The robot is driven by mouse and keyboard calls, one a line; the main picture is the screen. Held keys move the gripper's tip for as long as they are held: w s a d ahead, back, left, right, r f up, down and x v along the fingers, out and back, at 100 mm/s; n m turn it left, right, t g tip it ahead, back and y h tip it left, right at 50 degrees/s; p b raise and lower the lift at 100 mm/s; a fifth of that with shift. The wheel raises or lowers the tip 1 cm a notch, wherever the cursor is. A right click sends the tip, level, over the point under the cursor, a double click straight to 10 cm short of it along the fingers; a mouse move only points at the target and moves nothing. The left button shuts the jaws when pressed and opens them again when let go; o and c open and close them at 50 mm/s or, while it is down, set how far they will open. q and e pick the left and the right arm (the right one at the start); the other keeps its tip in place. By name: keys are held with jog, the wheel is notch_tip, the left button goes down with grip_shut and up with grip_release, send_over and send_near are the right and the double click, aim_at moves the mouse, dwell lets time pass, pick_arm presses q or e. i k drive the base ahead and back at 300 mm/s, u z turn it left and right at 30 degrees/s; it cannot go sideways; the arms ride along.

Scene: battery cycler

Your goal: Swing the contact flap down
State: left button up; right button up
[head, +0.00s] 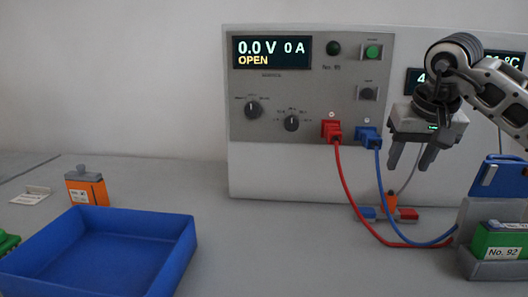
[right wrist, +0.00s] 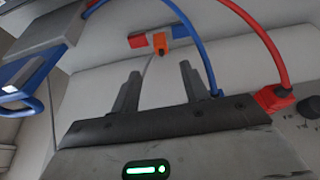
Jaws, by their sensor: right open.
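The contact flap (head: 500,177), a blue plate, stands raised at the right edge above a grey holder (head: 490,272). A green battery labelled No. 92 (head: 502,241) sits in the holder below it. In the right wrist view a blue loop and plate, seemingly the flap (right wrist: 22,82), show at the left edge, partly cut off. My right gripper (head: 408,168) is open and empty, pointing down in front of the cycler, left of the flap and higher than the battery. Its two fingers (right wrist: 158,85) stand apart in the right wrist view. My left gripper is out of view.
The cycler (head: 290,165) stands at the back, its display reading OPEN. Red (head: 345,190) and blue (head: 381,185) cables run from it to the holder. A red-and-blue part (head: 407,215) lies below my right gripper. An empty blue tray (head: 95,255) and an orange battery (head: 87,188) are at left.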

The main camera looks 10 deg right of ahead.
aim_at(503, 178)
jog(key=k, duration=1)
